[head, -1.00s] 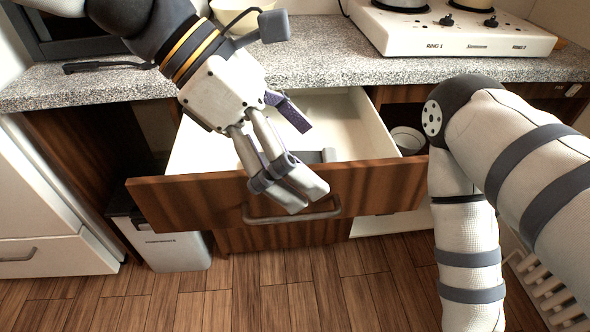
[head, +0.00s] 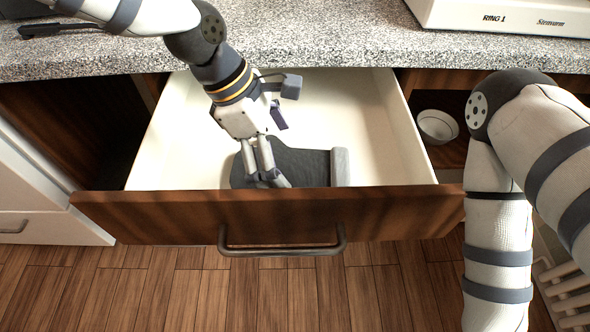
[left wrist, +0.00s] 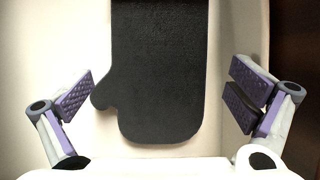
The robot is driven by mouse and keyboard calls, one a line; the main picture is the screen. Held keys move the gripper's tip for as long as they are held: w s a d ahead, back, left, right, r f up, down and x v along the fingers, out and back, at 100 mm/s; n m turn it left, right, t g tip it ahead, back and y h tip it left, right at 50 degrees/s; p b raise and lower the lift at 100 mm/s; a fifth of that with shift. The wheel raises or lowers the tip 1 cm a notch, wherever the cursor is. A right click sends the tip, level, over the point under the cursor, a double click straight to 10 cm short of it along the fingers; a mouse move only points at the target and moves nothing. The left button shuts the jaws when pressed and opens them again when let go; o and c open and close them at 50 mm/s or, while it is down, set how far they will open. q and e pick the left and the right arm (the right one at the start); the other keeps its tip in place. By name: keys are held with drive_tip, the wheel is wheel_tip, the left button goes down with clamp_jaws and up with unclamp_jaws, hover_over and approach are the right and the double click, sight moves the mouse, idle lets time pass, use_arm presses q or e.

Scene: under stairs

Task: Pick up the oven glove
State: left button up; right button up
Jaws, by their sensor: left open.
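The oven glove (head: 306,166) is dark grey and lies flat inside the open drawer, near its front panel. In the left wrist view the glove (left wrist: 158,70) shows its thumb on the left and its rounded end toward the picture's bottom. My left gripper (head: 268,181) reaches down into the drawer over the left part of the glove and hides some of it. In the left wrist view its fingers are wide apart, one on each side of the glove, with nothing between the pads touching it. My right gripper is out of view.
The drawer's wooden front (head: 270,215) with its bar handle (head: 282,250) stands close in front of the glove. The pale drawer floor (head: 375,150) is free on the right. A speckled worktop (head: 330,40) overhangs the drawer's back. A white bowl (head: 437,126) sits in a shelf at right.

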sight(294, 172)
use_arm(q)
drive_tip(key=x, duration=0.3)
drive_tip(key=shift+s+d+f, duration=0.1)
drive_tip(key=shift+d+f, duration=0.05)
drive_tip(key=shift+f, duration=0.1)
drive_tip(key=shift+d+f, duration=0.2)
drive_tip(key=shift+f, duration=0.1)
drive_tip(key=c, duration=0.9)
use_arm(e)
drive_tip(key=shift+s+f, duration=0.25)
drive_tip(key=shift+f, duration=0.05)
use_arm(q)
wheel_tip(294, 172, up, 10)
drive_tip(key=shift+r+p, duration=0.1)
drive_tip(key=shift+p, duration=0.35)
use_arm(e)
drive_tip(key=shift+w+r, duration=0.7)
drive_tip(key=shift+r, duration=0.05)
use_arm(q)
drive_tip(key=shift+o, duration=1)
drive_tip(key=c, duration=0.7)
